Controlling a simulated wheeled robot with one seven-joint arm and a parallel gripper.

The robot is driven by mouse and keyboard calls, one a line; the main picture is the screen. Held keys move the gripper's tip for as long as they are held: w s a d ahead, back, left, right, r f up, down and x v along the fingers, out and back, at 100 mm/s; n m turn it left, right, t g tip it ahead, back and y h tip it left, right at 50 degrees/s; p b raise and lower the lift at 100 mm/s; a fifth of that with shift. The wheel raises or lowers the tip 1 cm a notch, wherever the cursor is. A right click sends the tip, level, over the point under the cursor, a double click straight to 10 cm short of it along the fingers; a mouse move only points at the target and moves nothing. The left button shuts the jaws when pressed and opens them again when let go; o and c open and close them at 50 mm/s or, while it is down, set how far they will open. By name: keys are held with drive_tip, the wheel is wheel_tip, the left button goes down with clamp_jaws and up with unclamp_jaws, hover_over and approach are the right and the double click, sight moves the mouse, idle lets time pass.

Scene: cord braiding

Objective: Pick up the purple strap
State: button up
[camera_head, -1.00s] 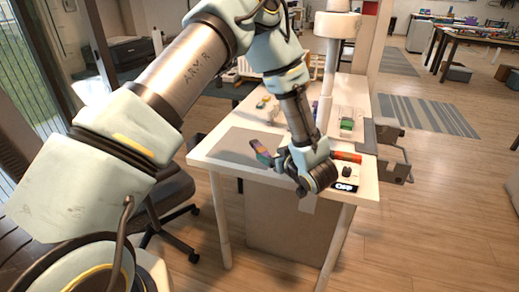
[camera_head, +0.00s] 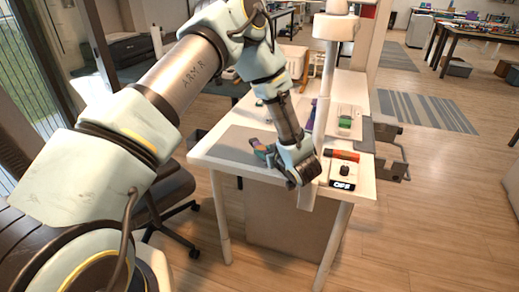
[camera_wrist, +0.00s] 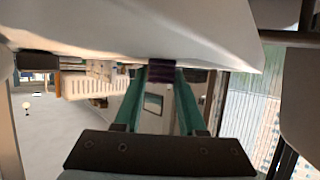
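My gripper (camera_head: 262,151) is over the left part of the white table in the head view, with a patch of purple showing at its tips. In the wrist view its two green fingers (camera_wrist: 161,95) stand apart. A dark purple ribbed piece (camera_wrist: 161,72) shows between the fingertips, against a white surface; I cannot tell whether the fingers touch it. In the head view another purple piece (camera_head: 312,113) shows beside the white post, partly hidden by my arm. I cannot tell which piece is the purple strap.
The white table (camera_head: 335,192) holds a grey mat (camera_head: 225,146), an orange-red cylinder (camera_head: 343,155), a dark box marked OFF (camera_head: 342,178) and a green item (camera_head: 345,122). A white post (camera_head: 327,85) rises behind my arm. A dark chair (camera_head: 172,195) stands at left.

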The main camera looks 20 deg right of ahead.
clamp_jaws()
drive_tip(key=shift+r, duration=0.1)
